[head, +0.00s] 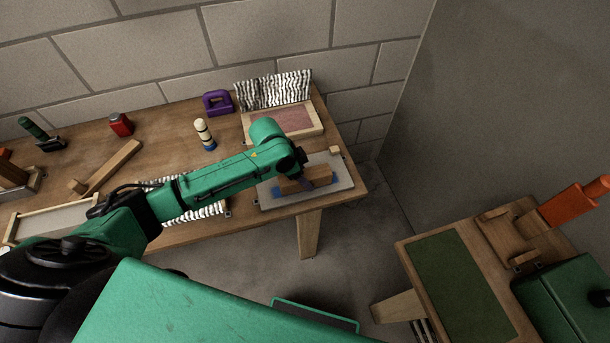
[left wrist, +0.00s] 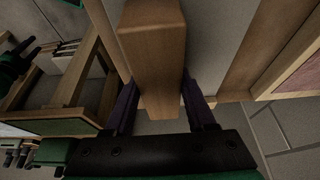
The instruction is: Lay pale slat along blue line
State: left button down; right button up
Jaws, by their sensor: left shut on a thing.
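My left gripper (head: 306,178) is over the grey board (head: 338,172) at the right end of the long table. It is shut on a tan wooden slat (head: 291,186). In the left wrist view the slat (left wrist: 152,50) sits between the two dark fingers of the gripper (left wrist: 163,95). Blue (head: 277,193) shows on the board beside the slat's left end, with a little more near the right. The slat and gripper hide the rest, and I cannot tell if the slat touches the board. My right gripper is out of view.
A small pale block (head: 335,150) is at the board's back corner. Behind are a framed pink panel (head: 297,121), a striped piece (head: 275,90), a purple handle (head: 217,102) and a banded peg (head: 205,134). A wooden bar (head: 110,166) lies left. A second table (head: 405,255) stands right.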

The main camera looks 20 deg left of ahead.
pick_arm(q)
jog(key=shift+f, duration=0.35)
jog(key=shift+c, duration=0.7)
grip_release()
jog(key=b+v, duration=0.1)
jog(key=v, duration=1.3)
jog(key=shift+r, duration=0.25)
